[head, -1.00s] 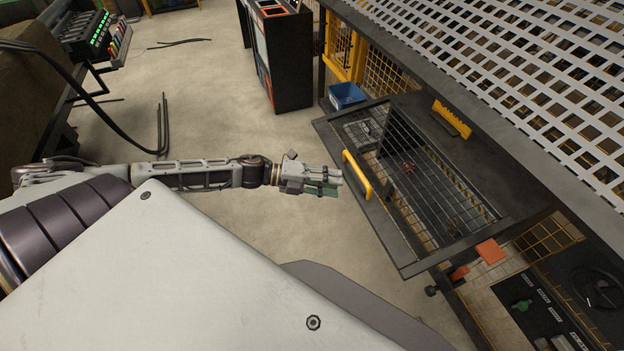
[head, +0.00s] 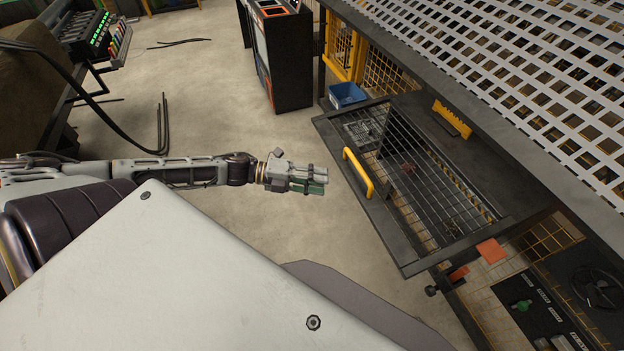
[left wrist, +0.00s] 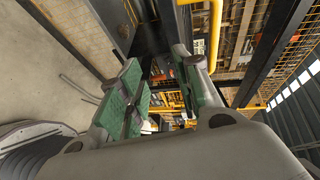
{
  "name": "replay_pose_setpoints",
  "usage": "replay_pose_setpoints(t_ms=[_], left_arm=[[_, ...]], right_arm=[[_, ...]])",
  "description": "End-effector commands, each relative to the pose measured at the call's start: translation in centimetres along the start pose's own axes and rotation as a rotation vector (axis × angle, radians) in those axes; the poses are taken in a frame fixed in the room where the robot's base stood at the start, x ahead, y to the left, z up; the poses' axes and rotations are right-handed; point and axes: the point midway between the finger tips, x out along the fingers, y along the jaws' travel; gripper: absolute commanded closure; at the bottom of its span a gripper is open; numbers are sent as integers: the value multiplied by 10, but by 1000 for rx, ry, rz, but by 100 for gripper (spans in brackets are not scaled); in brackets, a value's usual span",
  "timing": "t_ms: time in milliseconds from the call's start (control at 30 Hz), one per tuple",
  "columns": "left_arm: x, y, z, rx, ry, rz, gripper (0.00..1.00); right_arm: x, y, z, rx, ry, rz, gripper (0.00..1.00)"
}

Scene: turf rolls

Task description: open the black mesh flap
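The black mesh flap (head: 390,222) is a dark frame with thin bars on the side of the machine, right of centre in the head view. Its yellow handle (head: 358,172) is on the edge nearest my left arm. I cannot tell from this angle how far the flap stands open. My left gripper (head: 320,180) is left of the handle, apart from it, with nothing held. The left wrist view shows its two green-padded fingers (left wrist: 160,60) spread apart. A yellow bar (left wrist: 215,35) shows beyond them. My right gripper is not in view.
A second yellow handle (head: 452,118) is on the machine behind the flap. A blue bin (head: 347,94) stands at the flap's far end. A white perforated cover (head: 520,60) lies above. Bare floor (head: 270,235) is open around my left gripper.

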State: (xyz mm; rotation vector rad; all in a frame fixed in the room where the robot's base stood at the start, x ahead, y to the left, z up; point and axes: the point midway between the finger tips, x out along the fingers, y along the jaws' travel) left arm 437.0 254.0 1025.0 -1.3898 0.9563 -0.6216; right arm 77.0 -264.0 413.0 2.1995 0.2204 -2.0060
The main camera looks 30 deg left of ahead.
Motion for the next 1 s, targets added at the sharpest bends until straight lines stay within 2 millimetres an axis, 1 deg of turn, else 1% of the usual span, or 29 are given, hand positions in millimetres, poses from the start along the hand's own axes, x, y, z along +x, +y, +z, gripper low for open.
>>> replay_pose_setpoints(t_ms=[400, 800, 833, 867, 1000], left_arm=[[-12, 0, 0, -2, 1, 0, 66], [-13, 0, 0, 0, 1, 0, 66], [-13, 0, 0, 0, 1, 0, 68], [-13, 0, 0, 0, 1, 0, 72], [-12, -3, 2, 7, 0, -4, 90]], right_arm=[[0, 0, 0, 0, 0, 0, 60], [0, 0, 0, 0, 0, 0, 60], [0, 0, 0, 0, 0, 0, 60], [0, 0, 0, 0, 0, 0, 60], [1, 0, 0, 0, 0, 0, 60]])
